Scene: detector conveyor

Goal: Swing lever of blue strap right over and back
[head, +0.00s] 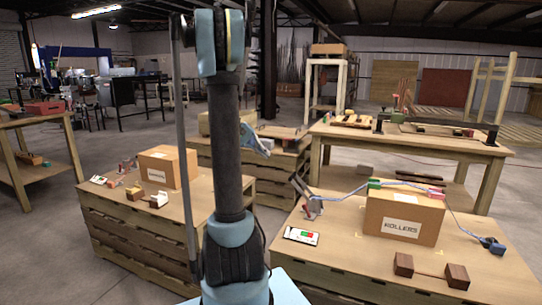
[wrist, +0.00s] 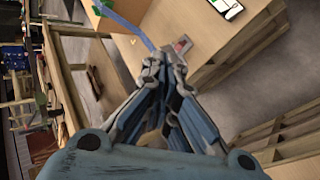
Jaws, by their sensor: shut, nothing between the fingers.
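A blue strap (head: 345,192) runs over a cardboard box marked ROLLERS (head: 402,230) on the right-hand wooden bench. At its left end is a small grey ratchet with red on it (head: 314,208). Its grey lever (head: 301,187) stands tilted up to the left. At its right end is a blue buckle (head: 493,245). My gripper (head: 267,151) is shut and empty, in the air to the upper left of the lever, apart from it. In the wrist view the fingers (wrist: 164,62) are together, the strap (wrist: 130,20) and ratchet (wrist: 182,45) beyond them, partly hidden.
A white panel with green and red marks (head: 301,236) lies left of the box. Two brown blocks (head: 430,270) lie in front. Another box (head: 168,167) stands on the left bench (head: 150,225). A gap of floor separates the benches. A table (head: 405,145) stands behind.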

